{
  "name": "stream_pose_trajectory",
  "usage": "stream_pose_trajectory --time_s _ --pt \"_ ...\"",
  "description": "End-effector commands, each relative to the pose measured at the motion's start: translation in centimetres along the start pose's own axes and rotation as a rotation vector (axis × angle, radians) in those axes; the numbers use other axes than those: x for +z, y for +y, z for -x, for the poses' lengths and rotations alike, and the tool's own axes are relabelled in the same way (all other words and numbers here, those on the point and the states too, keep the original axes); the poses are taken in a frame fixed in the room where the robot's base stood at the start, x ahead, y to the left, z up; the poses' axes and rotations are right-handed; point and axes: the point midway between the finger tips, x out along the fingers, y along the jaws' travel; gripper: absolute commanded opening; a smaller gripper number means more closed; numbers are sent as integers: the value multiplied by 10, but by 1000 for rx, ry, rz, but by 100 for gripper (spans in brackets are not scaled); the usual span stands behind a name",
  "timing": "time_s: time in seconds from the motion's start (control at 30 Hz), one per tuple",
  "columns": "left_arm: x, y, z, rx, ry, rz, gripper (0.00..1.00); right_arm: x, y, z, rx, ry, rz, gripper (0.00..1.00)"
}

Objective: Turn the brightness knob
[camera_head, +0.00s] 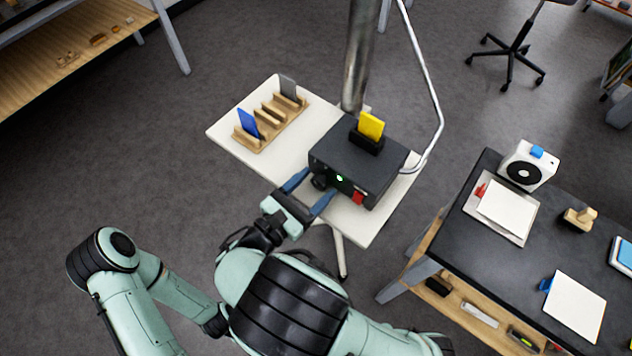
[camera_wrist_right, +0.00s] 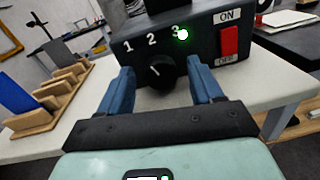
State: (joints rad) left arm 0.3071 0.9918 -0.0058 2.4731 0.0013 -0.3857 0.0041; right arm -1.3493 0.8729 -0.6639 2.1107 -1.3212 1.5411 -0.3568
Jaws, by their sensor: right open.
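The black control box (camera_head: 350,160) stands on a small white table. Its front shows a black round knob (camera_wrist_right: 160,72) under the marks 1, 2 and 3, a lit green light and a red ON/OFF switch (camera_wrist_right: 229,41). The knob also shows in the head view (camera_head: 320,181). My right gripper (camera_head: 308,190) is open, with its blue fingers on either side of the knob; the right wrist view (camera_wrist_right: 160,85) shows the knob between them. I cannot tell whether the fingers touch it. The knob's white line points to the upper left. My left gripper is not in view.
A yellow card (camera_head: 371,125) stands in a slot on top of the box. A wooden rack (camera_head: 270,122) with a blue and a grey card is on the white table (camera_head: 232,125). A dark workbench (camera_head: 486,240) stands at right.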

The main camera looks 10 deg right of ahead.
Motion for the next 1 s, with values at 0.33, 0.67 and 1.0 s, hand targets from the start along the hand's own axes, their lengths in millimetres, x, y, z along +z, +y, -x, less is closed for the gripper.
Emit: stream_pose_trajectory --time_s 0.33,0.67,1.0 --pt "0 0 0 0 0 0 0 0 0 0 0 0 0 33" --pt "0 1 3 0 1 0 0 1 0 -1 -2 5 -75 9" --pt "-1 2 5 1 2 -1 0 1 -2 -1 -5 25 -361 9"
